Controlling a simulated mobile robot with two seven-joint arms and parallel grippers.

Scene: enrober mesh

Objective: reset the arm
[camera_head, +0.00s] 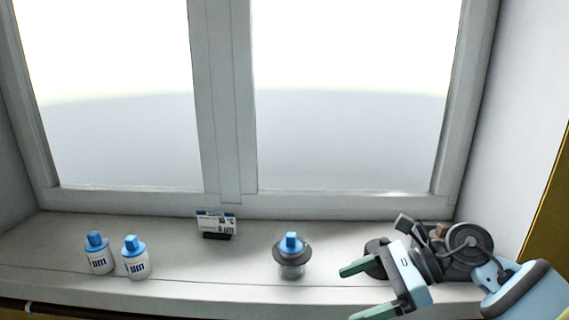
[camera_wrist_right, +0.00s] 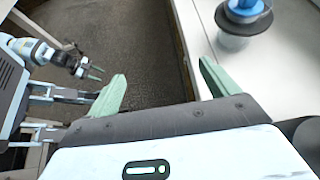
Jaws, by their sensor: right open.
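My right arm comes in from the right in the head view. Its gripper (camera_head: 357,291) has two green fingers spread apart with nothing between them, above the front edge of the sill at the right. In the right wrist view the same fingers (camera_wrist_right: 165,78) are wide apart and empty. Another arm with a small gripper (camera_wrist_right: 92,72) shows at the left of that view, apparently my left one; it is too small to tell whether it is open. The head view does not show it.
Two white bottles (camera_head: 99,254) (camera_head: 136,259) with blue caps stand on the sill (camera_head: 190,275) at left. A small sign (camera_head: 216,224) stands near the window. A blue-capped container with a dark ring (camera_head: 291,256) stands left of my right gripper, apart from it. The sill between is clear.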

